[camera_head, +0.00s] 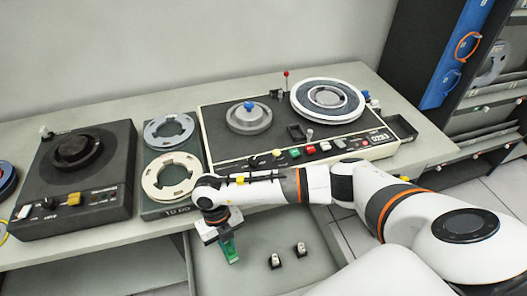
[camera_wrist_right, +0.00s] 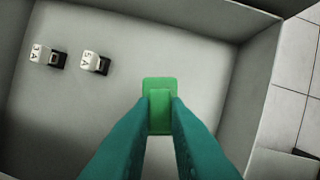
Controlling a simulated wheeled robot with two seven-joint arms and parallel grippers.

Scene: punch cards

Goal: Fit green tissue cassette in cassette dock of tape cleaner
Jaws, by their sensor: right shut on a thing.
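The green tissue cassette (camera_head: 232,252) is held in my right gripper (camera_head: 228,238), above the open grey drawer; it also shows between the teal fingertips in the right wrist view (camera_wrist_right: 160,86). The tape cleaner (camera_head: 357,152) appears to be the large cream-edged machine on the bench, with two reels and a row of coloured buttons. A small dark recess (camera_head: 296,132) in its top, between the reels, may be the cassette dock; I cannot tell for sure. The gripper and cassette are in front of and to the left of this machine. My left gripper is not in view.
Two white-and-black blocks (camera_head: 275,261) (camera_head: 300,249) lie in the drawer (camera_wrist_right: 215,22). A tray with two reel rings (camera_head: 172,177) and a dark machine (camera_head: 117,205) stand left on the bench. A red-tipped lever (camera_head: 286,76) rises behind the cleaner's reels. A rack stands at right.

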